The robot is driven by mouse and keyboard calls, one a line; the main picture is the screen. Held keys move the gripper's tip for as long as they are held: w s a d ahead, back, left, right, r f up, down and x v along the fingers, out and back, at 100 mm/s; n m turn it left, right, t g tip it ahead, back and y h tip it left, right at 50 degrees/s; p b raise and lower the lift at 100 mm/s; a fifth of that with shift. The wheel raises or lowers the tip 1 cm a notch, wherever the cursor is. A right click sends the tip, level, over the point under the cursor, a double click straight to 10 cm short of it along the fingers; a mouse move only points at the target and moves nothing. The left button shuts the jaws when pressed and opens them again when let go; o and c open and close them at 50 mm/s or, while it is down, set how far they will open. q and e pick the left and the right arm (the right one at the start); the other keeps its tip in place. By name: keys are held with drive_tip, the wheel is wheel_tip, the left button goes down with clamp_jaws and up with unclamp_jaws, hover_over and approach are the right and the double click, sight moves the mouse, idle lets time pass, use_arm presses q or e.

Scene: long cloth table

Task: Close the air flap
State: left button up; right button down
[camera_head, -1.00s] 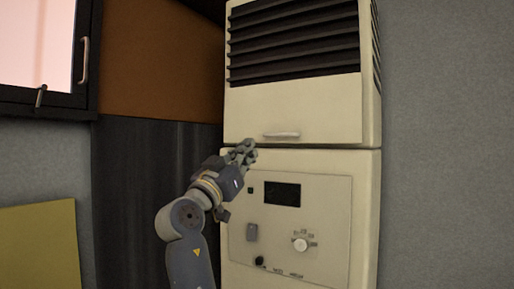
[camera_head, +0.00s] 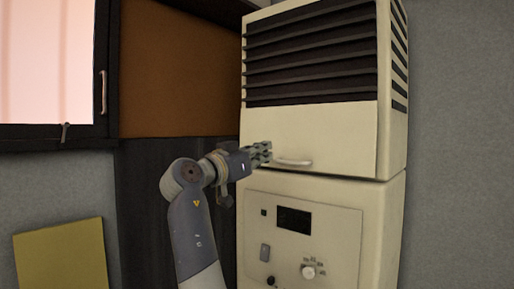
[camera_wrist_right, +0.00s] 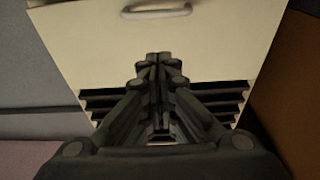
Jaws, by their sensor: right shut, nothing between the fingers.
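The air flap (camera_head: 330,128) is the cream front panel below the dark louvers of a tall cream unit. It has a pale horizontal handle (camera_head: 292,162) near its lower edge. The panel looks about flush with the unit; I cannot tell whether a small gap remains. My right gripper (camera_head: 264,152) is shut and empty, in front of the panel's lower left, just left of the handle. In the wrist view the closed fingers (camera_wrist_right: 158,60) point at the panel, with the handle (camera_wrist_right: 156,12) beyond the tips. Contact with the panel cannot be told. My left gripper is out of view.
Dark louvers (camera_head: 312,55) fill the top of the unit. A control panel (camera_head: 302,240) with a display and a knob (camera_head: 308,271) is below the flap. A window (camera_head: 45,65) and a yellow board (camera_head: 60,256) are at left. A grey wall (camera_head: 460,150) is at right.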

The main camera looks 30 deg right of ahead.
sight(285, 161)
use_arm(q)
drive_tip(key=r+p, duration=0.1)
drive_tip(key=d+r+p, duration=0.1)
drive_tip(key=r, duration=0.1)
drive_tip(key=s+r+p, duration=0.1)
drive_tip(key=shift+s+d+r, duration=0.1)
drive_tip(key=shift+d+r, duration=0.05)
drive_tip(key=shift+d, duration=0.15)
use_arm(e)
drive_tip(key=w+d+f, duration=0.1)
drive_tip(key=w+d, duration=0.1)
drive_tip(key=d, duration=0.5)
drive_tip(key=shift+w+d+f, duration=0.15)
drive_tip(key=shift+w+f, duration=0.15)
drive_tip(key=shift+f, duration=0.05)
drive_tip(key=shift+w+d+f+h+b, duration=0.25)
drive_tip(key=shift+d+f+b, duration=0.35)
drive_tip(key=shift+b, duration=0.35)
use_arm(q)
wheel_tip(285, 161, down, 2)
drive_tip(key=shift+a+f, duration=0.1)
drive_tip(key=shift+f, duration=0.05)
use_arm(e)
drive_tip(key=shift+r, duration=0.2)
drive_tip(key=shift+s+d+r, duration=0.1)
